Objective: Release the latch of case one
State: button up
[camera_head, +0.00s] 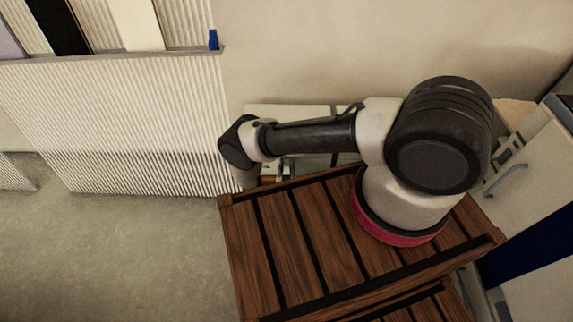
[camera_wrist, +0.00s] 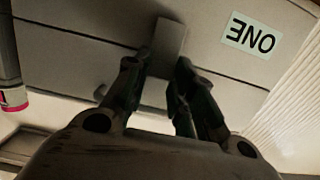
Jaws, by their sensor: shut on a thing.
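In the wrist view, case one (camera_wrist: 85,45) is a pale grey case with a dark seam across its front. Its white label (camera_wrist: 252,38) reads ONE, upside down in this view. The latch (camera_wrist: 169,45) is a flat grey tab crossing the seam. My gripper (camera_wrist: 165,68) is at the latch, with one dark finger on each side, shut on it. The lower part of the latch is partly hidden between the fingers. In the head view, my gripper is hidden behind my arm, and the label and latch do not show.
In the head view, a ribbed white panel (camera_head: 120,120) stands left of my arm, with a small blue object (camera_head: 213,40) at its top corner. A pale cabinet door with a grey handle (camera_head: 507,180) is at the right. Bare floor (camera_head: 110,250) lies at lower left.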

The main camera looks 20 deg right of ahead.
jog(key=shift+f, duration=0.1)
jog(key=o, duration=1)
jog(key=w+g, duration=0.1)
jog(key=r+g, duration=0.1)
jog(key=shift+w+d+r+g+y, duration=0.25)
jog(key=shift+w+r+g+y, duration=0.05)
jog(key=shift+w+y, duration=0.1)
jog(key=v, duration=0.8)
jog(key=w+a+r+g+y, duration=0.1)
jog(key=w+a+r, duration=0.2)
jog(key=w+r, duration=0.2)
jog(key=w+a+r+g+y, duration=0.1)
jog(key=w+r, duration=0.4)
jog(key=r, duration=0.5)
jog(key=w+a+r+m+g+y, duration=0.1)
jog(key=w+a+r+g+y, duration=0.1)
jog(key=w+a+r, duration=0.4)
notch_tip(320, 180, up, 2)
jog(key=shift+w, duration=0.1)
